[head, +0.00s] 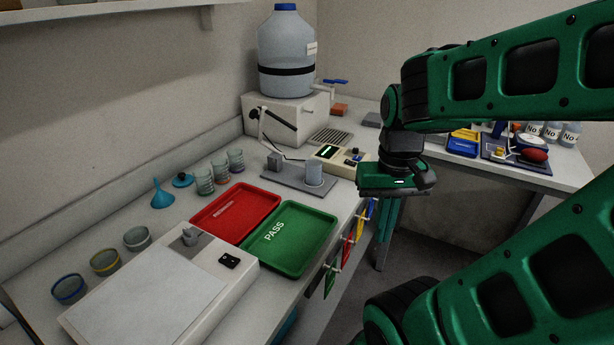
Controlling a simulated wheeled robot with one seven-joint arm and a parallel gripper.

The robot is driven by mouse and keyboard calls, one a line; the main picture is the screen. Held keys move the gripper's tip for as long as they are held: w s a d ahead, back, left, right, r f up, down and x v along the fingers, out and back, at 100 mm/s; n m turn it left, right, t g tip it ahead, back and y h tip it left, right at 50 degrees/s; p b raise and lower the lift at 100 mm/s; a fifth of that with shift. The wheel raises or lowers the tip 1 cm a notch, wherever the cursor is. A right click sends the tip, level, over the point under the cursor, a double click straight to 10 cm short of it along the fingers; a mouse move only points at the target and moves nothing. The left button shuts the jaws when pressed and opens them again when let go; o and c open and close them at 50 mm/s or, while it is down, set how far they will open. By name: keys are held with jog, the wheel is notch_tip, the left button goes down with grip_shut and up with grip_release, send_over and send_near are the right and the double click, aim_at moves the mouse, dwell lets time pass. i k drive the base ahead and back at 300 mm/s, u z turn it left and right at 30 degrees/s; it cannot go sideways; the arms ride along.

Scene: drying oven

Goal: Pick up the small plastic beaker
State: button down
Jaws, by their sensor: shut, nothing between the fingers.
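A small greyish cylindrical cup (314,173), which looks like the small plastic beaker, stands upright on a flat grey plate (292,181) on the bench, behind the green tray. My gripper (386,236) hangs at the right, past the bench's front edge, with its teal fingers pointing down. The fingers are together and hold nothing. The gripper is to the right of the cup and apart from it.
A red tray (208,222) and a green PASS tray (322,231) lie in front of the plate. Several small cups (220,169), a blue funnel (162,196) and coloured-rim dishes (104,263) stand left. A large bottle (287,60) stands behind.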

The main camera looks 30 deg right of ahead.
aim_at(314, 172)
jog(key=k, duration=1.2)
jog(key=z, duration=0.55)
jog(key=i, duration=1.45)
jog(key=u, duration=0.25)
